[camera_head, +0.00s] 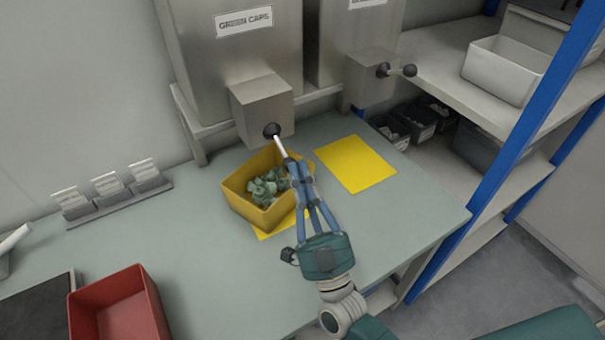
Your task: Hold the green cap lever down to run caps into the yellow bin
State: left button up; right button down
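The metal hopper (232,70) labelled for green caps stands at the back, with a box-shaped outlet (262,106) below it. Its lever (279,145) has a dark round knob and a pale rod slanting down to the right. My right gripper (291,166) is at the rod's lower end, its blue fingers close together; they hide that end, so I cannot tell whether they grip it or only touch it. The yellow bin (245,209) sits below the outlet on the bench, with several green caps (268,186) inside. The fingers overlap its right side. My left gripper is out of view.
A second hopper (358,35) with its own lever (397,70) stands to the right. A bare yellow mat (355,164) lies below it. A red bin (120,305) is at the front left. A blue-framed shelf (520,135) bounds the right.

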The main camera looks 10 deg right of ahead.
jog(key=shift+a+f, duration=0.35)
jog(key=shift+f, duration=0.45)
jog(key=r+v, duration=0.1)
jog(key=v, duration=1)
jog(key=shift+s+d, duration=0.35)
jog(key=shift+s, duration=0.05)
